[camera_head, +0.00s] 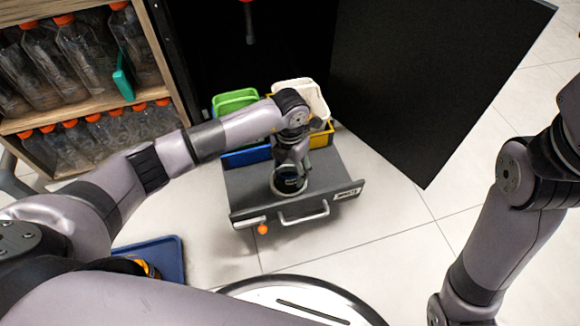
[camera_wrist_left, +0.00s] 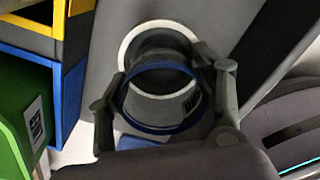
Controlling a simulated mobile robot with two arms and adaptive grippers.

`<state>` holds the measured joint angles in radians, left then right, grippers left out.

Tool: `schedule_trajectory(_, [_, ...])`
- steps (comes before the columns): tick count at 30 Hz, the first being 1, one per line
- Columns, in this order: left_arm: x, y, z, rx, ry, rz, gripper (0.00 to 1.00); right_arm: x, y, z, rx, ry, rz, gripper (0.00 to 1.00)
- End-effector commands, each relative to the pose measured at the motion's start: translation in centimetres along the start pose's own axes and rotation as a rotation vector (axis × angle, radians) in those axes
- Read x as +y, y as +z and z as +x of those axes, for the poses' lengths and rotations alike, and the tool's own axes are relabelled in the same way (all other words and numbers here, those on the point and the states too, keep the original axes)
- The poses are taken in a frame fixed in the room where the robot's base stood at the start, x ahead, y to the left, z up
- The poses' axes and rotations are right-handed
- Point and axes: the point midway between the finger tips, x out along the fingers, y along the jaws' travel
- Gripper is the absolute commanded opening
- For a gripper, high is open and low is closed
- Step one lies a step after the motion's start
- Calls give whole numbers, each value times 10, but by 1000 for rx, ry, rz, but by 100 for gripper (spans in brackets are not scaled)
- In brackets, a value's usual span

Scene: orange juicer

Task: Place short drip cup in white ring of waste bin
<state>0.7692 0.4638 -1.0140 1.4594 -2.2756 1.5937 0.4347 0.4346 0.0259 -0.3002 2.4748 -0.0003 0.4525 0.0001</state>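The waste bin (camera_head: 256,188) is a grey drawer, pulled out, with a front handle. Its white ring (camera_head: 290,194) also shows in the left wrist view (camera_wrist_left: 128,42). My left gripper (camera_head: 289,172) points down over the ring. In the left wrist view its fingers (camera_wrist_left: 165,98) stand on either side of the short drip cup (camera_wrist_left: 160,109), which has a blue rim, and appear to hold it. The cup overlaps the near part of the ring in that view; I cannot tell whether its base is inside the ring or above it. My right gripper is out of view.
Green (camera_head: 235,100), white (camera_head: 312,95), blue (camera_head: 246,158) and yellow (camera_head: 321,139) bins stand behind the drawer. A black door (camera_head: 430,80) stands open at the right. A bottle shelf (camera_head: 90,108) is at left, a blue tray (camera_head: 170,256) below. Floor right of the drawer is clear.

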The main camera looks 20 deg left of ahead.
Motion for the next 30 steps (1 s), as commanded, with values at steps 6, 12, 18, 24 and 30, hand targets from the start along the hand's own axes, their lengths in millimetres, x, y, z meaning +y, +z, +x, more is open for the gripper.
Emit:
schedule_trajectory(6, [0,0,0,0,0,0,76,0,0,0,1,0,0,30])
schedule_trajectory(12, [0,0,0,0,0,0,76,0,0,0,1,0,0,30])
schedule_trajectory(18, [0,0,-10,-2,0,0,76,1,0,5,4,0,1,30])
schedule_trajectory(24, [1,1,-44,-3,2,-1,76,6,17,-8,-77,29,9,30])
schedule_trajectory(30, [1,1,-85,-3,2,0,76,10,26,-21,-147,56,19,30])
